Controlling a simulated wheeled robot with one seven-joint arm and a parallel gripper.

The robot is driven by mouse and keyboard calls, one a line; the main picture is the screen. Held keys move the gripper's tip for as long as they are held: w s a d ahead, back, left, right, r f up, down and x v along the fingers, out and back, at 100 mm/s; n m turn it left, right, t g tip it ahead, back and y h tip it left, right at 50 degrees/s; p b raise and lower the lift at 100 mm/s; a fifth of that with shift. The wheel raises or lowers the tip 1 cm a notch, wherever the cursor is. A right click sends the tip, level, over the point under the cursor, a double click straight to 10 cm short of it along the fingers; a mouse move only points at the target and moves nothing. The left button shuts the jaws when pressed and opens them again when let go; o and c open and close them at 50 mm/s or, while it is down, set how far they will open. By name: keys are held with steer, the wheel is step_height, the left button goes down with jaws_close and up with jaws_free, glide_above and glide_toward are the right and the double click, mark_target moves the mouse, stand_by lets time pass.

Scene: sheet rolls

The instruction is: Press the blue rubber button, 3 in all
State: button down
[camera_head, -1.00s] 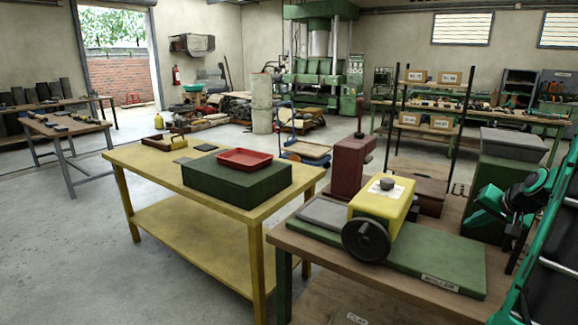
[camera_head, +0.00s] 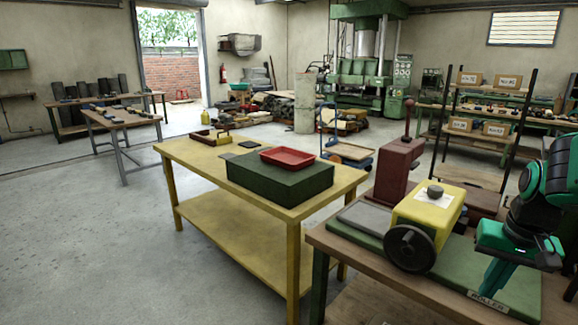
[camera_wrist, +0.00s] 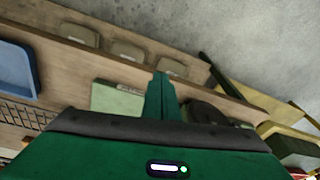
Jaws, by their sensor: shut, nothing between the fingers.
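I cannot make out a blue rubber button in either view. My gripper (camera_head: 492,284) is at the right of the head view, above the green board (camera_head: 520,293) labelled ROLLER. Its green fingers also show in the wrist view (camera_wrist: 161,82), together and with nothing between them. A yellow roller machine (camera_head: 428,213) with a dark handwheel (camera_head: 410,248) and a dark knob on top stands on the board, left of my gripper. In the wrist view my own green gripper body hides the lower middle.
A yellow table (camera_head: 190,160) holds a dark green box (camera_head: 280,180) with a red tray (camera_head: 287,158) on top. A maroon lever press (camera_head: 400,165) stands behind the roller machine. A blue tray (camera_wrist: 15,72) and several pale pads show in the wrist view. Concrete floor is clear at left.

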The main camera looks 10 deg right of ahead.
steer(key=s+a+n+g, duration=0.1)
steer(key=s+a+g, duration=0.1)
steer(key=s+a, duration=0.5)
steer(key=shift+s+f+y, duration=0.25)
steer(key=shift+s+y, duration=0.15)
steer(key=shift+s, duration=0.8)
